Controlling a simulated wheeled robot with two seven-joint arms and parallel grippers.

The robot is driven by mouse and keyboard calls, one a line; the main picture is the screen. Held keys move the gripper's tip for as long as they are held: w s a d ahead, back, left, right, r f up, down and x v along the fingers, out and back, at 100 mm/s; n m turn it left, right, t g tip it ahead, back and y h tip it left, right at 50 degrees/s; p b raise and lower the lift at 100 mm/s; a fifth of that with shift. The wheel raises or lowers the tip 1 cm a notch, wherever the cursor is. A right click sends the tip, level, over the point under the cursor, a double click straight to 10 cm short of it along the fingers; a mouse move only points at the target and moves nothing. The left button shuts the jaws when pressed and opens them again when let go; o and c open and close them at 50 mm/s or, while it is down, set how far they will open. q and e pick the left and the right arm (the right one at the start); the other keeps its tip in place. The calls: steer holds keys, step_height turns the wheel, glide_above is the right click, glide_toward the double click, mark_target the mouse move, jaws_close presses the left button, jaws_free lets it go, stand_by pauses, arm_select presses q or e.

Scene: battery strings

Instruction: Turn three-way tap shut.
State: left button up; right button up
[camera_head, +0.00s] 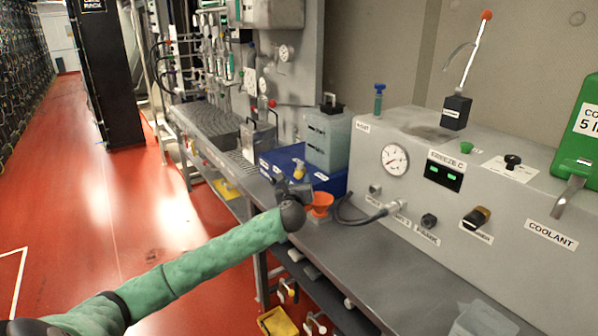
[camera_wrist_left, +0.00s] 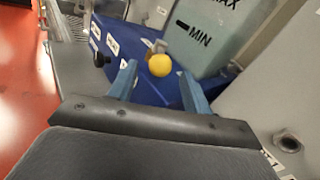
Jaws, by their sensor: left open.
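A round yellow knob (camera_head: 299,169) on a small grey fitting stands at the blue tray (camera_head: 327,184), in front of the grey-green tank (camera_head: 327,142). It looks like the tap's handle, but which way the tap is turned cannot be told. My left gripper (camera_head: 296,190) is in front of the tray, just nearer than the knob. In the left wrist view the blue fingers (camera_wrist_left: 157,72) are apart, with the yellow knob (camera_wrist_left: 160,65) showing between their tips. I see no contact, and the fitting is partly hidden behind the knob. My right gripper is not in view.
An orange funnel (camera_head: 320,203) stands close right of my left gripper. A black hose (camera_head: 362,217) runs to the grey coolant cabinet (camera_head: 450,235) on the right.

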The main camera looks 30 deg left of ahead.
mark_target(299, 170)
arm_select(q)
steer(key=shift+p+x, duration=0.5)
steer(key=shift+x, duration=2.6)
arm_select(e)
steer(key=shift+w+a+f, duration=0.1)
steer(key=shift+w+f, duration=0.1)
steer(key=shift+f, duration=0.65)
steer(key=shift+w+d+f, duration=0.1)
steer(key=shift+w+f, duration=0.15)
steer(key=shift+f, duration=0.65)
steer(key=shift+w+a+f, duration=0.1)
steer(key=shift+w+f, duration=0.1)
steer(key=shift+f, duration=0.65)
arm_select(q)
jaws_close()
